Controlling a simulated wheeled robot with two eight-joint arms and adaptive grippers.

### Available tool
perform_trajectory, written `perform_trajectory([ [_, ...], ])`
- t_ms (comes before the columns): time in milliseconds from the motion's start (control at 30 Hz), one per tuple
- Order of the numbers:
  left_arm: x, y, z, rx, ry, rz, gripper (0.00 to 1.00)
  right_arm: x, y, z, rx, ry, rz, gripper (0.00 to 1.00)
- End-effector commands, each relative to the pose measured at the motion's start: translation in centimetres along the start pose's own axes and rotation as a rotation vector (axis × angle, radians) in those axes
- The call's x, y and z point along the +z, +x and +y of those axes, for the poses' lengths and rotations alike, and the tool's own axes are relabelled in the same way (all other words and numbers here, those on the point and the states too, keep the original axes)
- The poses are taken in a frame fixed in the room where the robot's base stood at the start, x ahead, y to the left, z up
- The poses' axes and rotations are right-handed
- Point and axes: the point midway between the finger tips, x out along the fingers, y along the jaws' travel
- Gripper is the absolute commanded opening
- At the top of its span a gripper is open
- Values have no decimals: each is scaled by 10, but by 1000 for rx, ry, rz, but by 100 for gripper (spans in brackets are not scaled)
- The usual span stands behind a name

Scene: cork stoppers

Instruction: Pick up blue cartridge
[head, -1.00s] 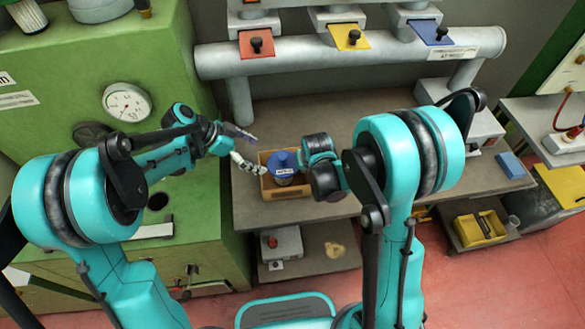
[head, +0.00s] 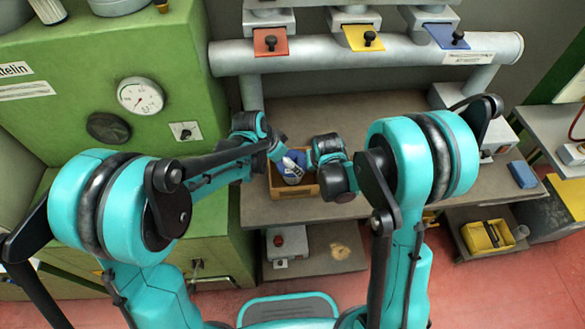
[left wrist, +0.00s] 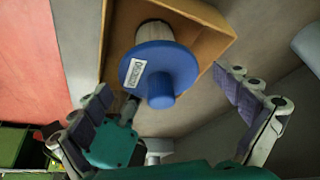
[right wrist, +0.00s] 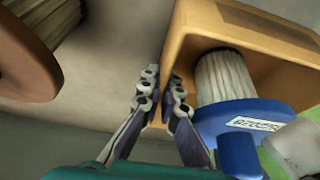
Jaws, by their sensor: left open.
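The blue cartridge (left wrist: 160,70) has a blue disc with a white label, a blue knob and a pale pleated body. It stands in a wooden box (left wrist: 207,12) on the workbench; the box also shows in the head view (head: 309,190). My left gripper (left wrist: 163,82) is open, its fingers spread to either side of the cartridge's disc and apart from it. My right gripper (right wrist: 162,92) has its fingers close together on the box's wall, one outside and one inside, beside the cartridge. In the head view, my left gripper partly covers the cartridge (head: 291,166).
A green machine with a gauge (head: 140,95) stands left. A pipe (head: 300,52) with red, yellow and blue tags runs behind the bench. A blue block (head: 522,174) and yellow bin (head: 488,237) are right.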

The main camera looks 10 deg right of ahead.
Motion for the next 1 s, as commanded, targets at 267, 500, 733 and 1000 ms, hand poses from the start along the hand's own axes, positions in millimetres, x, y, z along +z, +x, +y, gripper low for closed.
perform_trajectory([
  [267, -3, 40, 3, 1, 1, 0, 100, 0, 0, 0, 0, 0, 0, 0],
  [500, -3, 48, 3, 1, 0, 0, 100, 0, 0, 0, 0, 0, 0, 0],
  [733, -3, 47, 3, 1, 0, 0, 63, 0, 0, 0, 0, 0, 0, 0],
  [1000, -3, 47, 3, 0, 0, 0, 28, 0, 0, 0, 0, 0, 0, 0],
])
